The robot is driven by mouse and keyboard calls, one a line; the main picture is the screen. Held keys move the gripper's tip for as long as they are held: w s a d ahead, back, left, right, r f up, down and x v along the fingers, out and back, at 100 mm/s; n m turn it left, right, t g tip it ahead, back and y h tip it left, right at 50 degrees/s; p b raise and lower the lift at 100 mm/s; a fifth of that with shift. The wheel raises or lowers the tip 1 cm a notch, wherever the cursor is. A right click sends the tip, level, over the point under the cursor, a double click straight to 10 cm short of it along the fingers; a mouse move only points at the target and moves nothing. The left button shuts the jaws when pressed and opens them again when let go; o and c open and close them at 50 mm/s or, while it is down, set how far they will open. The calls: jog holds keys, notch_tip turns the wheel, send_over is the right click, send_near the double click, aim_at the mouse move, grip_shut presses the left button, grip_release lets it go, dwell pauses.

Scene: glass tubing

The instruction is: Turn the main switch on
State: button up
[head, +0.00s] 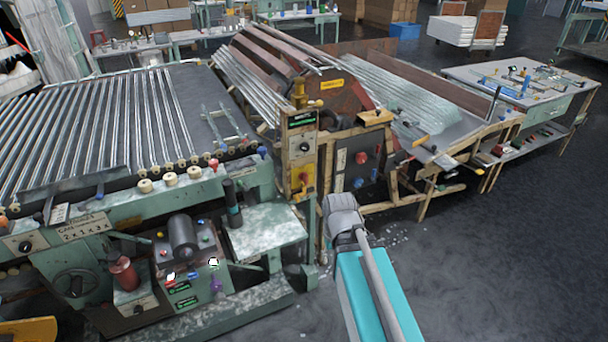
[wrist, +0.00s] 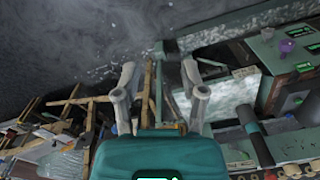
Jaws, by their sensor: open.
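A narrow upright control panel (head: 301,152) stands at the corner of the machine in the head view. It carries a round black knob, and below it a yellow plate with a red rotary switch (head: 303,179), which looks like the main switch. The switch's setting is too small to tell. My gripper (wrist: 160,68) shows in the wrist view with its two grey fingers apart and nothing between them. In the head view my arm reaches up from the bottom, just right of the panel; the fingers cannot be made out there. I cannot identify the switch in the wrist view.
A green roller machine (head: 130,130) with knobs and a lower control box (head: 188,262) fills the left. A dark box with a red button (head: 361,158) sits on a wooden frame right of the panel. The dark floor (head: 510,250) at right is clear.

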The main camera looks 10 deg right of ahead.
jog(key=shift+w, duration=0.1)
jog(key=w+a+f+n+t+y+b, duration=0.3)
jog(key=w+a+f+y+b, duration=0.15)
jog(key=w+b, duration=0.3)
jog(key=t+y+b, duration=0.1)
jog(key=t+b, duration=1.3)
jog(key=b, duration=0.3)
send_near(307, 176)
jog(key=s, duration=0.2)
jog(key=shift+s+d+f+n, duration=0.2)
jog(key=shift+d+n, duration=0.1)
jog(key=shift+d, duration=0.2)
jog(key=shift+w, duration=0.15)
jog(key=shift+x, duration=6.8)
jog(key=shift+a, duration=0.1)
